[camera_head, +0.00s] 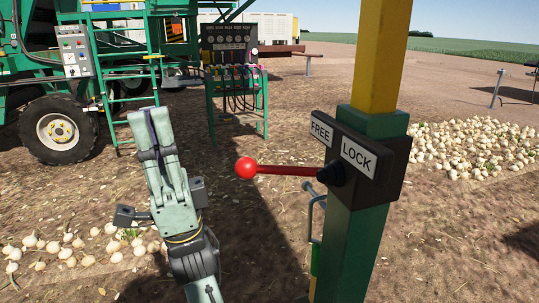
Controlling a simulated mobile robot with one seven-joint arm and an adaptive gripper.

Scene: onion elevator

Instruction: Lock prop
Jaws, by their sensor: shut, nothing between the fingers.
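The lever has a red ball knob (246,168) on a red rod (285,170). It points left, roughly level, from a black pivot on a dark housing (393,160) fixed to a green and yellow post (352,245). A FREE plate (322,130) is on the left and a LOCK plate (358,157) on the right; the lever lies on the FREE side. My gripper (149,114) points up, left of the knob in the picture. It is shut, empty and appears apart from the lever. Its depth relative to the knob is unclear.
A blue-grey handle (314,215) sits left of the post. Behind stand a green control stand (234,75) with hoses and a green machine with a large wheel (59,130). Onions lie in a pile (470,147) at right and scattered at lower left. Ground between looks open.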

